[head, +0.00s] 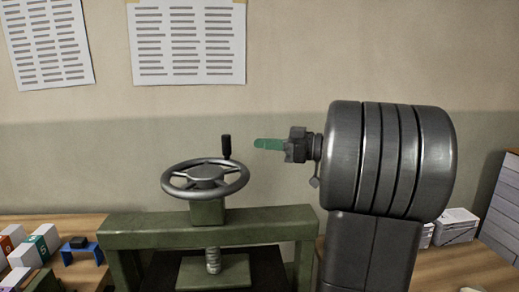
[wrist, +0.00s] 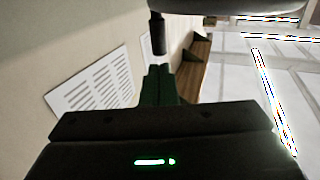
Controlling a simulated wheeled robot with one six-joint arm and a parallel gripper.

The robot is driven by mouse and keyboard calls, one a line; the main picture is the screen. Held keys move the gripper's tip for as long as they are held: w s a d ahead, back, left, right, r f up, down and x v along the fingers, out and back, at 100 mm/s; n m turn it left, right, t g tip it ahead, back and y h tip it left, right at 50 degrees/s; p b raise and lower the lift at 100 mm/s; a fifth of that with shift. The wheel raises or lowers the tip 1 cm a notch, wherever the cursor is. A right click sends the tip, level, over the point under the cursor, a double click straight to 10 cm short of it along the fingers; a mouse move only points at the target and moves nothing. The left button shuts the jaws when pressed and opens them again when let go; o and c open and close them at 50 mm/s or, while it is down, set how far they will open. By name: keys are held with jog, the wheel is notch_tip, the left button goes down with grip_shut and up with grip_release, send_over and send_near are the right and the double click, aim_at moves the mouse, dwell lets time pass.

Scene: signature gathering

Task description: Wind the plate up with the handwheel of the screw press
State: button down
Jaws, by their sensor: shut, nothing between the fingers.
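The green screw press (head: 150,232) stands in the lower middle of the head view. Its grey handwheel (head: 178,187) lies flat on top, with a black upright crank handle (head: 226,147) at the far right of the rim. The threaded screw (head: 213,262) runs down to the green plate (head: 190,275), cut off by the lower edge. My gripper (head: 258,143) is shut and empty, its green fingers pointing left at the handle's height, a gap apart from it. In the wrist view the handle (wrist: 158,35) shows just beyond the shut fingertips (wrist: 158,68), with the dark wheel rim above it.
Coloured boxes (head: 42,240) and a blue stand (head: 88,250) are at the left. Paper stacks (head: 456,224) and grey drawers (head: 503,210) are at the right. Printed sheets (head: 187,45) hang on the wall.

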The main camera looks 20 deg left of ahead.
jog(key=d+b, duration=0.1)
jog(key=d, duration=0.6)
jog(key=shift+d, duration=0.3)
jog(key=shift+w, duration=0.1)
